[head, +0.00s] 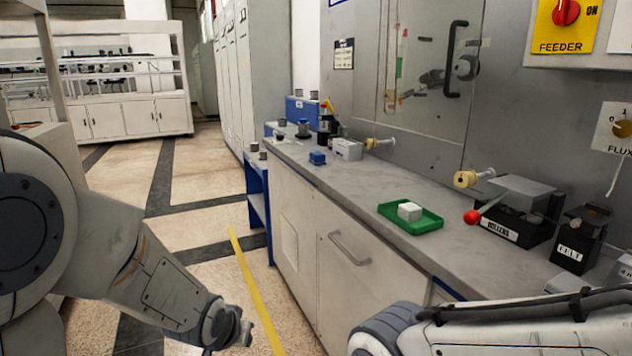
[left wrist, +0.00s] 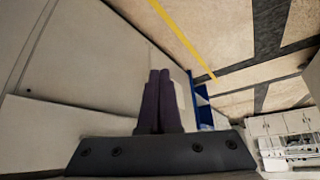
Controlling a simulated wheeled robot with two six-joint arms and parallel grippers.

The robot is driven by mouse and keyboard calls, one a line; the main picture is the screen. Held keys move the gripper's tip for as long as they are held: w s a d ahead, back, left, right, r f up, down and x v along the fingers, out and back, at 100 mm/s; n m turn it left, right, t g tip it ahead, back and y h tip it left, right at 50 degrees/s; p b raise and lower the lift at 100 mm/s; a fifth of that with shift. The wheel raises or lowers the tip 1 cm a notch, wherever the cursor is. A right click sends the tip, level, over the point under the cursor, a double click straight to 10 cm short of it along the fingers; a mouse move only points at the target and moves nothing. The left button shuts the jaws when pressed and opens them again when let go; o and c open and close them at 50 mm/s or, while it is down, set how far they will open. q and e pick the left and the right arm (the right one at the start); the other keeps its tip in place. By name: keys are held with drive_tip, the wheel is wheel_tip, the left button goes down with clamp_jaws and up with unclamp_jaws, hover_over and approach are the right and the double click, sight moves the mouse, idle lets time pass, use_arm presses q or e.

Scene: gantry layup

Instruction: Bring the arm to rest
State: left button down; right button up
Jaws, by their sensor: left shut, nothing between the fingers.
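My left arm (head: 165,285) comes in from the left and reaches down in front of the bench, over the floor. My left gripper shows in the left wrist view (left wrist: 160,73), its two dark fingers side by side and shut with nothing between them. It is apart from the bench top. My right arm (head: 520,325) lies across the bottom right of the head view, in front of the bench. Its gripper is not in view.
A yellow floor line (head: 250,280) runs past clear floor. A blue shelf (head: 257,195) stands beyond.

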use_arm(q)
drive_tip(key=s+a+f+n+g, duration=0.15)
drive_tip(key=s+a+g, duration=0.3)
drive_tip(key=s, duration=0.55)
drive_tip(key=s+d+r+m+g, duration=0.1)
drive_tip(key=s+d+r+m, duration=0.25)
drive_tip(key=s+d, duration=0.35)
drive_tip(key=s+d+r+m+g, duration=0.1)
drive_tip(key=s+d+r+m, duration=0.1)
drive_tip(key=s+d+m, duration=0.35)
wheel_tip(320, 180, up, 29)
drive_tip(key=s+d+n+p, duration=0.1)
drive_tip(key=p, duration=2.7)
drive_tip(key=shift+d+f+n, duration=0.2)
drive_tip(key=shift+d+n, duration=0.05)
drive_tip(key=shift+n, duration=0.1)
